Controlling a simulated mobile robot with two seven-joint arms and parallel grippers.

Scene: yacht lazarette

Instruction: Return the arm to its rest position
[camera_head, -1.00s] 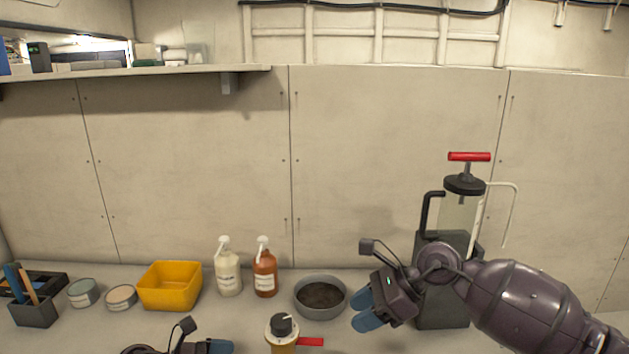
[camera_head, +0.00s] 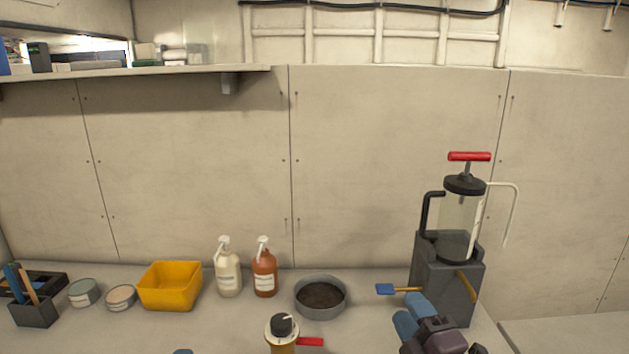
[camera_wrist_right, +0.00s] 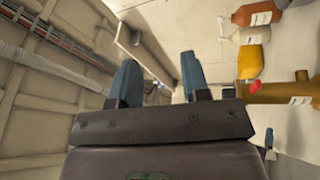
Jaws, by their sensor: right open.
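My right gripper (camera_head: 411,312) is low at the right in the head view, in front of the dark box under the clear pump cylinder. Its blue fingers are apart with nothing between them. They also show apart and empty in the right wrist view (camera_wrist_right: 158,85). Only a small blue tip of my left gripper (camera_head: 182,351) shows at the bottom edge of the head view, so its jaws cannot be judged.
The pump (camera_head: 458,215) with a red T-handle stands behind my right gripper. A blue-tipped rod (camera_head: 385,288) sticks out left of its box. A grey bowl (camera_head: 320,297), two bottles (camera_head: 264,272), a yellow bin (camera_head: 170,286) and a red-levered canister (camera_head: 283,335) stand to the left.

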